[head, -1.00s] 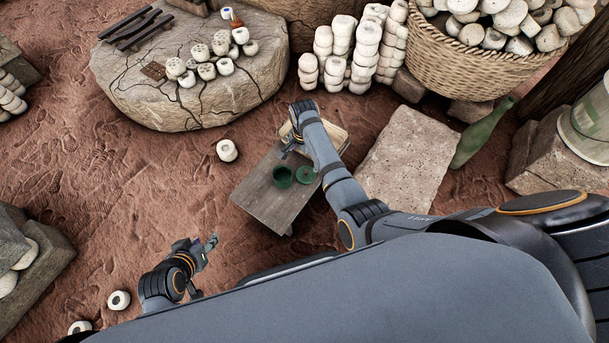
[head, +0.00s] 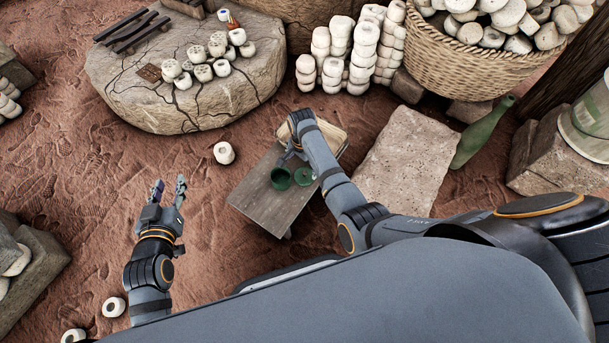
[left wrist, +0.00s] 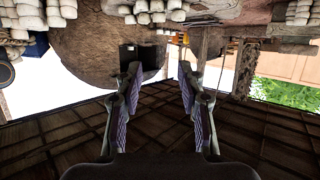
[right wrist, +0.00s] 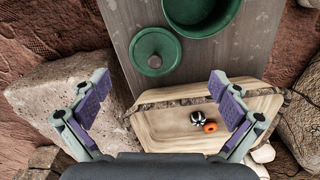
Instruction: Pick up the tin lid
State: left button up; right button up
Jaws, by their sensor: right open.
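The green tin lid (head: 304,177) is round with a small knob and lies on the grey wooden board, to the right of the open green tin (head: 280,178). In the right wrist view the lid (right wrist: 153,46) is at the top middle, with the tin (right wrist: 200,12) beside it. My right gripper (right wrist: 158,85) is open and empty; the lid shows beyond the gap between its fingers. In the head view its arm partly covers the right gripper (head: 291,153). My left gripper (head: 169,188) is open and empty, over bare ground left of the board.
The grey board (head: 262,203) carries the tin and lid. A pale wooden tray (right wrist: 170,122) holds a black-and-white striped piece (right wrist: 197,118) and an orange ring (right wrist: 210,127).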

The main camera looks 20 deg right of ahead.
aim_at(305, 172)
jog(key=shift+s+d+f+b, duration=0.15)
jog(key=shift+f+b, duration=0.2)
jog(key=shift+f, duration=0.3)
pick_arm(q)
notch_tip(305, 172, up, 15)
jog(key=w+t+b, duration=0.1)
jog(key=w+t, duration=0.2)
jog(key=t, duration=0.4)
pick_arm(e)
jog(key=shift+s+f, duration=0.1)
jog(key=shift+f, duration=0.55)
notch_tip(305, 172, down, 2)
jog(key=shift+f+b, duration=0.1)
jog(key=shift+b, duration=0.6)
pick_arm(q)
jog(key=s+r+m+t+h, duration=0.1)
jog(key=s+r+t, duration=0.1)
jog(key=r, duration=0.4)
jog(key=s+r+t+h, duration=0.1)
jog(key=s+r+t, duration=0.2)
jog(key=r, duration=0.3)
jog(key=shift+s+r+m+t, duration=0.3)
jog(key=shift+r+m+t, duration=0.1)
jog(key=shift+t, duration=0.3)
pick_arm(e)
jog(key=shift+c, duration=0.4)
jog(key=c, duration=0.9)
jog(key=shift+s, duration=0.1)
jog(key=shift+c, duration=0.2)
